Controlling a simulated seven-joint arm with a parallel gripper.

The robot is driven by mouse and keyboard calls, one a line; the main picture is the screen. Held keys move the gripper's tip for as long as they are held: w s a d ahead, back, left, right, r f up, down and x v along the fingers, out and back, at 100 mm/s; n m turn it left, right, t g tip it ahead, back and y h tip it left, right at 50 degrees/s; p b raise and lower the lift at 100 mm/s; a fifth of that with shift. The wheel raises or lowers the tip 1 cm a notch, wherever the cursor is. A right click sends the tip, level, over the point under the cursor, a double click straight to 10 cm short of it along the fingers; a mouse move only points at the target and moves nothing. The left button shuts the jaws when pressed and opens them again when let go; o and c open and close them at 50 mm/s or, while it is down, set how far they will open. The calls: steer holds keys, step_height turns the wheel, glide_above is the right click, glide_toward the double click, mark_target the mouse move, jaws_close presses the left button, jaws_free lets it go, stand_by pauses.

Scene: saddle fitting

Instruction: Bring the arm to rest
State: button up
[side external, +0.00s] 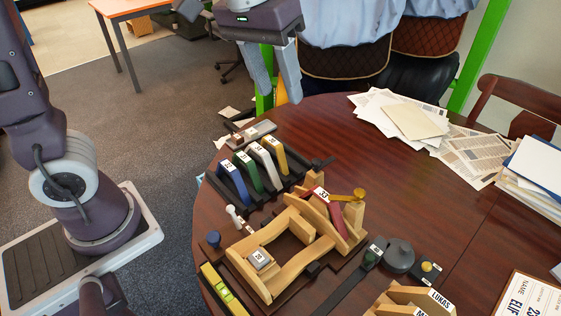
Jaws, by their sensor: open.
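My gripper (272,75) is at the top of the side external view, above the far left edge of the round table. Its two fingers point down and stand apart, with nothing between them. It is clear of the table and of everything on it. A wooden saddle fixture (285,245) stands below it on the table, with a small grey block numbered 20 (259,259) on its front left part and a dark red piece numbered 33 (330,208) at its far right side.
A black rack (297,161) holds several coloured numbered pieces. A yellow level (223,290) lies at the near left edge. Papers (405,115) and a stack of sheets (535,175) lie on the table's right side. The table's middle right (440,210) is mostly bare.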

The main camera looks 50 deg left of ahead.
steer(key=s+a+f+m+t, duration=0.1)
steer(key=s+a, duration=0.1)
steer(key=s, duration=0.6)
steer(key=s+a+f+m+t+y, duration=0.1)
steer(key=s+a, duration=0.2)
steer(key=s, duration=0.5)
steer(key=shift+a+t, duration=0.35)
steer(key=shift+t, duration=0.05)
steer(key=shift+r, duration=0.1)
